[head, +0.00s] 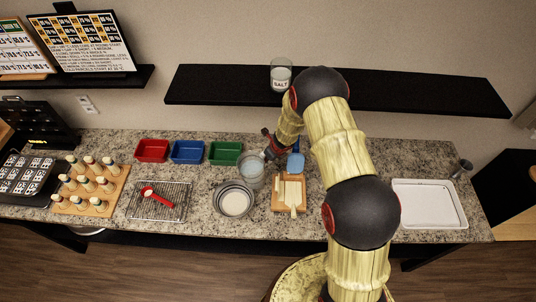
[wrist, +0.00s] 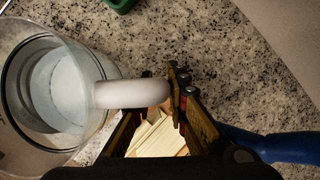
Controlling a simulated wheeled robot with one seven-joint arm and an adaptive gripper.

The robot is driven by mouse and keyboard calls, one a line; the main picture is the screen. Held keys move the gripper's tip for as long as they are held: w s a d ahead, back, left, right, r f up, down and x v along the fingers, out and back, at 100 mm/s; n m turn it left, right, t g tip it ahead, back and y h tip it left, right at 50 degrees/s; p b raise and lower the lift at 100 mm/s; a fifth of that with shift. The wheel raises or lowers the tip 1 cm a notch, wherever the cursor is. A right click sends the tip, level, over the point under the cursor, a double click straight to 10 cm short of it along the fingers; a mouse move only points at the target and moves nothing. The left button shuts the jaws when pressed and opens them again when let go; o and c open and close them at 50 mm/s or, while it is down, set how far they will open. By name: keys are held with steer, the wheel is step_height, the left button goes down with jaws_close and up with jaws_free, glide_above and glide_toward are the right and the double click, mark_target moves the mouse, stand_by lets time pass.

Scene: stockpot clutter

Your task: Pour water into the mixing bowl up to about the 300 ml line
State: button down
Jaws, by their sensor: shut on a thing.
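The metal mixing bowl (head: 234,203) stands on the counter with its pale inner bottom showing. I cannot read any lines in it. A clear jug (head: 251,170) is just behind and to the right of the bowl, apparently upright. In the wrist view the jug (wrist: 60,85) fills the left side, with pale bluish water (wrist: 62,88) in it and a white handle (wrist: 120,94) pointing right. My gripper (wrist: 158,104) is shut on the handle. In the head view my gripper (head: 273,153) is right of the jug. Whether the jug touches the counter is unclear.
A wooden board (head: 279,206) with pale items lies right of the bowl; a blue object (head: 295,162) is behind it. A rack (head: 142,206) with a red spoon (head: 156,197) is left. Red, blue and green bins (head: 225,153) stand behind. A white tray (head: 428,204) is far right.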

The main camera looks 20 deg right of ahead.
steer(key=shift+w+d+r+n+t+h+b, duration=0.15)
steer(key=shift+r+h+b, duration=0.3)
steer(key=shift+b, duration=0.45)
steer(key=shift+d+r+n+t+h+b, duration=0.1)
steer(key=shift+r+t+h+b, duration=0.1)
steer(key=shift+r+b, duration=0.55)
steer(key=shift+w+d+r+n+t+h+b, duration=0.15)
steer(key=shift+r+h+b, duration=0.2)
steer(key=shift+b, duration=0.75)
steer(key=shift+d+r+t+h+b, duration=0.1)
steer(key=shift+r+t+h+b, duration=0.6)
steer(key=shift+b, duration=1.25)
steer(key=shift+r+h+b, duration=0.8)
steer(key=shift+r+b, duration=0.05)
steer(key=shift+b, duration=0.8)
steer(key=shift+s+a+r+n+t+h+b, duration=0.25)
steer(key=shift+a+r+n+t+h+b, duration=0.35)
steer(key=shift+b, duration=1.25)
steer(key=shift+s+a+r+h+b, duration=0.1)
steer(key=shift+r+h+b, duration=0.05)
steer(key=shift+h+b, duration=0.45)
